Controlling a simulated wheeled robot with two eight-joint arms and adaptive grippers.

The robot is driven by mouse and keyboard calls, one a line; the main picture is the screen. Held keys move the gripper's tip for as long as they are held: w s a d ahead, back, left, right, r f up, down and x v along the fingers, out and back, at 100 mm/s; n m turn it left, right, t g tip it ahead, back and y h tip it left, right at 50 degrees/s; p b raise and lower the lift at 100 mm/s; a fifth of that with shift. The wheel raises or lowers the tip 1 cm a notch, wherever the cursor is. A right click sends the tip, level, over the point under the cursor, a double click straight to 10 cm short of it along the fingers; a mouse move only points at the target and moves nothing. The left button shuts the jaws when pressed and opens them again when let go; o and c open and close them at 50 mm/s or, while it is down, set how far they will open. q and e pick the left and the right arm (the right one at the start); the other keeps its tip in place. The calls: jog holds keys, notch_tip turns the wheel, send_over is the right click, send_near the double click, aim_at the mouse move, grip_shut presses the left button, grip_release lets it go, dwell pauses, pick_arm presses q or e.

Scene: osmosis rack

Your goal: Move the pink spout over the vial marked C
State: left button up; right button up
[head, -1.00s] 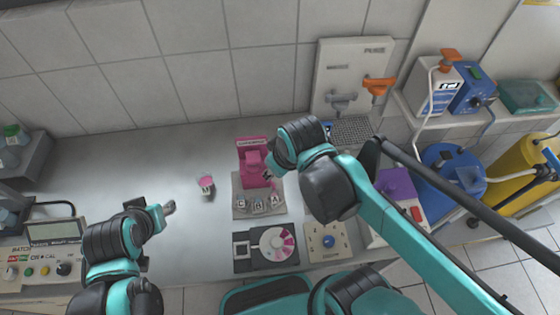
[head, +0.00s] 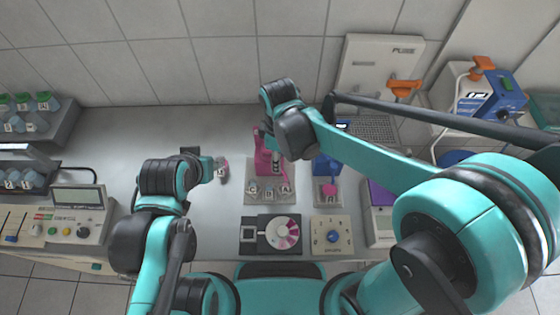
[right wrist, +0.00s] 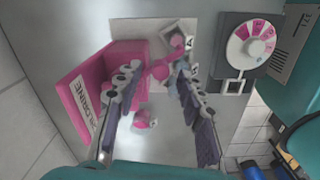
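The pink dispenser (head: 262,160) stands behind a grey tray (head: 249,199) holding vials C (head: 253,189), B (head: 269,190) and A (head: 285,188), left to right. In the right wrist view the dispenser (right wrist: 88,97) is marked CHLORINE, and its pink spout (right wrist: 162,69) reaches toward vial A (right wrist: 188,43). My right gripper (right wrist: 160,70) has its fingers apart, one on each side of the spout; contact is unclear.
A blue dispenser (head: 327,164) stands right of the pink one. A dial device (head: 270,235) and a blue-knob panel (head: 332,236) lie in front. A control box (head: 75,215) and vial rack (head: 30,125) are at left. The counter behind the left gripper is clear.

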jog(key=shift+f, duration=0.8)
grip_shut()
jog(key=shift+a, duration=0.1)
